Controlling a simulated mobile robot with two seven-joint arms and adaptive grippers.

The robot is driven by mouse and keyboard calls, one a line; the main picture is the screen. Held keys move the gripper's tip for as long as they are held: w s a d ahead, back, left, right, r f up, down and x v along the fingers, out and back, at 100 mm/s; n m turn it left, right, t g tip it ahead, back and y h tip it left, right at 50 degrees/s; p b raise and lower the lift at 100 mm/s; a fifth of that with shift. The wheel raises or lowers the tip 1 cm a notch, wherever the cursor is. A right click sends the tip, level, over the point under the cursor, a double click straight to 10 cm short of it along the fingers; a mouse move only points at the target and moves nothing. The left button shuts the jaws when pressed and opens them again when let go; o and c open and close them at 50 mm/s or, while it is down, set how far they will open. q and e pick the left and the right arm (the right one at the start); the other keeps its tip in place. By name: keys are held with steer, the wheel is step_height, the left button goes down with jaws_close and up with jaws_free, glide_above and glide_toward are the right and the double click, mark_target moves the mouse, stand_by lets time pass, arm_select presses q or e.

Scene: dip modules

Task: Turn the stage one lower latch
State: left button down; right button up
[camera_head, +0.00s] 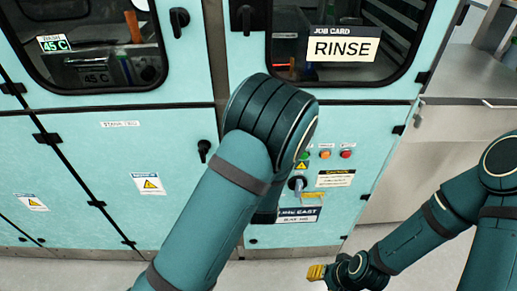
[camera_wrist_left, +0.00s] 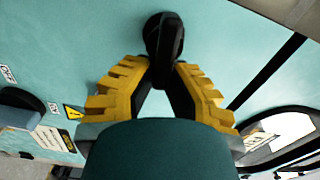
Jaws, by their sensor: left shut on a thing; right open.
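In the left wrist view a black latch handle (camera_wrist_left: 163,38) stands out from the teal cabinet panel. My left gripper (camera_wrist_left: 162,75), with yellow ribbed fingers, is shut on it, the fingertips on both sides of its lower end. In the head view my left arm hides this gripper and the held latch. Another black lower latch (camera_head: 204,150) shows in the head view just left of my left arm, on the left door, with no gripper on it. My right gripper (camera_head: 316,272), open and empty, is low at the bottom right, in front of the cabinet and apart from it.
Upper latches (camera_head: 179,20) and (camera_head: 245,18) flank the post between two windows. A RINSE card (camera_head: 342,48) hangs on the right window. A control panel with coloured buttons (camera_head: 325,154) and a rotary switch (camera_head: 297,183) is right of my left arm. The floor at bottom right is clear.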

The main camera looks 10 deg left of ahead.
arm_select(q)
steer(key=shift+f+m, duration=0.1)
steer(key=shift+m, duration=0.5)
steer(key=c, duration=1)
jaws_free()
steer(key=v, duration=1.2)
